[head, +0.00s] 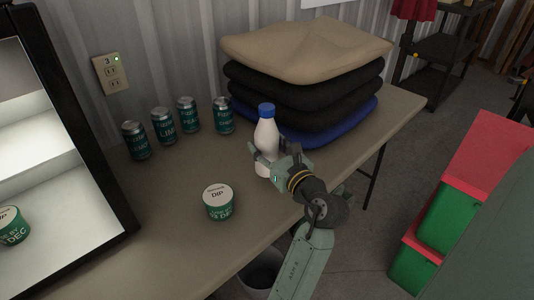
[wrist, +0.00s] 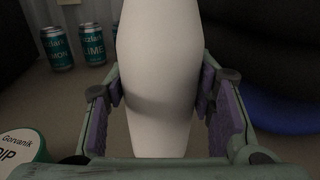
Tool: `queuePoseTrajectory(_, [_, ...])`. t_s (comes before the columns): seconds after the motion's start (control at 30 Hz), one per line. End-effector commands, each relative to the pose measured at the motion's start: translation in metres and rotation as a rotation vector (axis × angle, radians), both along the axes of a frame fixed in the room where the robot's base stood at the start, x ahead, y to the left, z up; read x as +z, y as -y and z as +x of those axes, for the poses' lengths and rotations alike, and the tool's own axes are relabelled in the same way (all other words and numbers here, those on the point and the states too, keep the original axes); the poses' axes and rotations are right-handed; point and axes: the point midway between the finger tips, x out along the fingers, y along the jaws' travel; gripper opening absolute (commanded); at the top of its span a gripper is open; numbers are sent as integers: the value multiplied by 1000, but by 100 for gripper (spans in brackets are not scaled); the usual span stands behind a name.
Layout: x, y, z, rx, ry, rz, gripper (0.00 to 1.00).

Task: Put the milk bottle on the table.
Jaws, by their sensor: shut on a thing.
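The milk bottle (head: 266,135) is white with a blue cap and stands upright at the tan table (head: 165,222), in front of the folded stack. My gripper (head: 269,163) is shut around its lower body. In the wrist view the white bottle (wrist: 160,75) fills the middle, with the purple-padded fingers of my gripper (wrist: 160,100) on both sides of it. The cap is out of the wrist view.
Several green cans (head: 164,126) stand along the wall. A dip tub (head: 219,203) is left of my gripper. Folded cloths or cushions (head: 305,75) fill the back right. A black-framed, lit white case (head: 75,170) stands at left.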

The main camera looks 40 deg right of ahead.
Motion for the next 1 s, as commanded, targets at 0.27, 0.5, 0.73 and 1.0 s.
queuePoseTrajectory(0.27, [-28,0,1,-1,1,4,6])
queuePoseTrajectory(0.5, [-34,0,1,-1,4,0,6])
queuePoseTrajectory(0.73, [-39,1,1,-2,1,2,51])
queuePoseTrajectory(1.0, [-39,1,1,-1,1,3,69])
